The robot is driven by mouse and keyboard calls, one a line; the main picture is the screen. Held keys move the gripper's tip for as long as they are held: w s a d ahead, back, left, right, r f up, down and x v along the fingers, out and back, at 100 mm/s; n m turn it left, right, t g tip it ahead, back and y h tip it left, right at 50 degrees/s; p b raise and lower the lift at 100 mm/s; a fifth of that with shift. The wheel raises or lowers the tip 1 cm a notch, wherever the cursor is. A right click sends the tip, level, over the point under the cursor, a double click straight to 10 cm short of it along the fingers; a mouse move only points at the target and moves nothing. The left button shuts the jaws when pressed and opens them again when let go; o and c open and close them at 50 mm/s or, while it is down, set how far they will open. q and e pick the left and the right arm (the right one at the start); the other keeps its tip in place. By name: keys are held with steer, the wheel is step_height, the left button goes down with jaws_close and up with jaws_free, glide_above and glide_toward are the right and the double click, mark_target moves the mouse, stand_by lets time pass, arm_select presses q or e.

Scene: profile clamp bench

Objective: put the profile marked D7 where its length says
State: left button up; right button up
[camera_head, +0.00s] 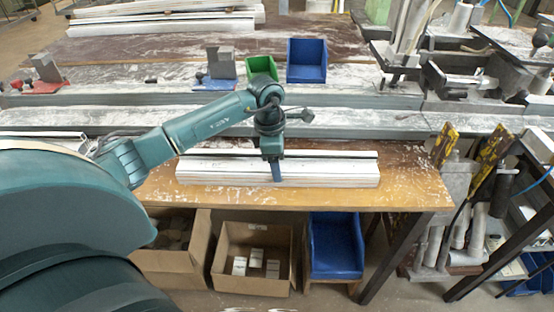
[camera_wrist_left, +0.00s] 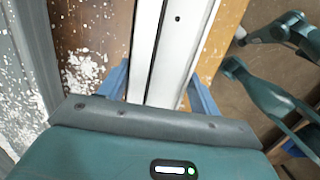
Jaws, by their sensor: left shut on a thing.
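A white profile (camera_head: 330,170) lies lengthwise on the wooden bench shelf (camera_head: 410,190). My left gripper (camera_head: 276,172) reaches down over its middle from above. In the left wrist view the same profile (camera_wrist_left: 172,50) runs between the two blue fingers, with a dark groove along it. My left gripper (camera_wrist_left: 160,88) is shut on this profile, one finger on each side. No D7 mark can be read in either view. I cannot tell whether the profile is raised off the shelf.
Long metal rails run behind the shelf. A green bin (camera_head: 262,67) and a blue bin (camera_head: 306,61) stand farther back. More white profiles (camera_head: 165,18) lie at the back left. Cardboard boxes (camera_head: 252,262) and a blue bin (camera_head: 336,246) sit below. Clamp machinery (camera_head: 470,80) stands right.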

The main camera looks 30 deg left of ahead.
arm_select(q)
steer(key=o, duration=1.1)
steer(key=shift+f, duration=0.15)
steer(key=o, duration=0.5)
